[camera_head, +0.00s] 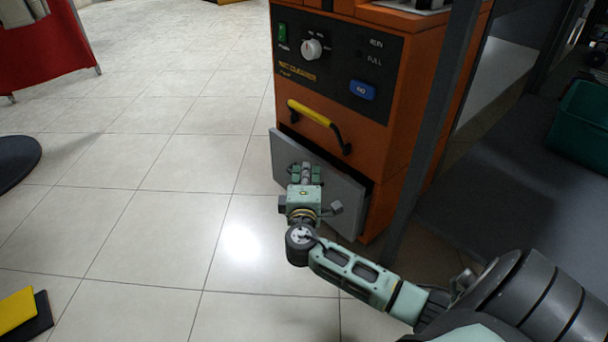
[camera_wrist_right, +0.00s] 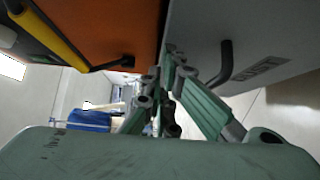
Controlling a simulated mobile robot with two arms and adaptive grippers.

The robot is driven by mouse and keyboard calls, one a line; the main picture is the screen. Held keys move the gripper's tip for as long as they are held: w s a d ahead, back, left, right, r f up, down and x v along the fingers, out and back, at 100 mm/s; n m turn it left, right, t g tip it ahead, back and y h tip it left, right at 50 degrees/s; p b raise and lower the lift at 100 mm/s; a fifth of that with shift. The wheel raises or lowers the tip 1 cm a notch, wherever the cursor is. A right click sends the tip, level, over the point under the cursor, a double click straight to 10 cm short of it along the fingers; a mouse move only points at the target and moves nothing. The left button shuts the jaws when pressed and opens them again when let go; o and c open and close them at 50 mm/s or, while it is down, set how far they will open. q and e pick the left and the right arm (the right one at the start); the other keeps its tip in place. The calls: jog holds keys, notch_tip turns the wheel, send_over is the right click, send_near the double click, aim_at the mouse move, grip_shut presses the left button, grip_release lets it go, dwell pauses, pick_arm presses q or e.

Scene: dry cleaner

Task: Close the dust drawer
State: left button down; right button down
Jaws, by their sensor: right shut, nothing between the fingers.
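The dust drawer (camera_head: 343,187) is a grey front panel low on the orange machine (camera_head: 395,150). It stands out from the body, with a dark gap along its top edge. In the right wrist view the drawer's grey face (camera_wrist_right: 290,30) fills the upper right, with a dark handle (camera_wrist_right: 225,65) and a label. My right gripper (camera_head: 305,170) is shut and empty at the drawer's front, hiding part of it. Its fingers (camera_wrist_right: 168,85) overlap the panel's edge in the wrist view. I cannot tell whether they touch it. My left gripper is not in view.
A yellow bar handle (camera_head: 315,118) juts from the machine above the drawer. A grey post (camera_head: 435,125) stands close on the right, with a green crate (camera_head: 582,125) beyond. Tiled floor (camera_head: 170,160) is clear to the left. A yellow item (camera_head: 16,308) lies lower left.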

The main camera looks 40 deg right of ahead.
aim_at(320, 164)
jog(key=shift+w+d+r, duration=0.1)
jog(key=shift+d, duration=1.2)
jog(key=shift+w+d, duration=0.1)
jog(key=shift+d, duration=1.2)
